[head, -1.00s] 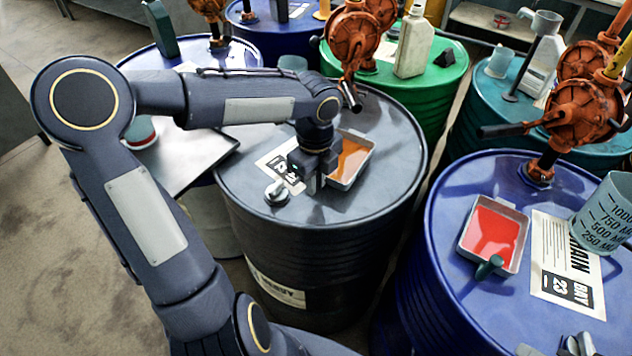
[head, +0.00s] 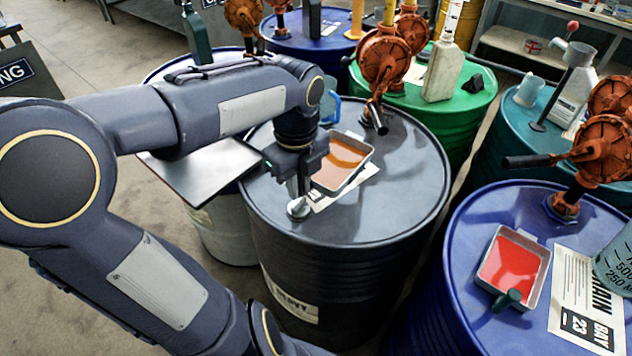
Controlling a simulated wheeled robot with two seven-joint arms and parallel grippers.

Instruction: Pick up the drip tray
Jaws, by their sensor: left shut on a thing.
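A grey drip tray (head: 369,163) with orange liquid is at the dark drum (head: 408,205), over its lid. My left gripper (head: 311,176) is shut on the tray's left side. The tray looks roughly level and covers part of a white label (head: 345,190); it seems slightly above the lid, though the gap is hard to judge. A second grey tray (head: 513,233) with red liquid lies on the blue drum (head: 470,215) at the right, with a dark green-handled item at its front edge. My right gripper is out of view.
A metal cap (head: 298,207) sits on the dark lid just in front of the gripper. A rusty pump (head: 383,62) rises behind the tray, and another (head: 603,143) stands at right. A flat metal sheet (head: 203,166) lies left. The lid's right side is clear.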

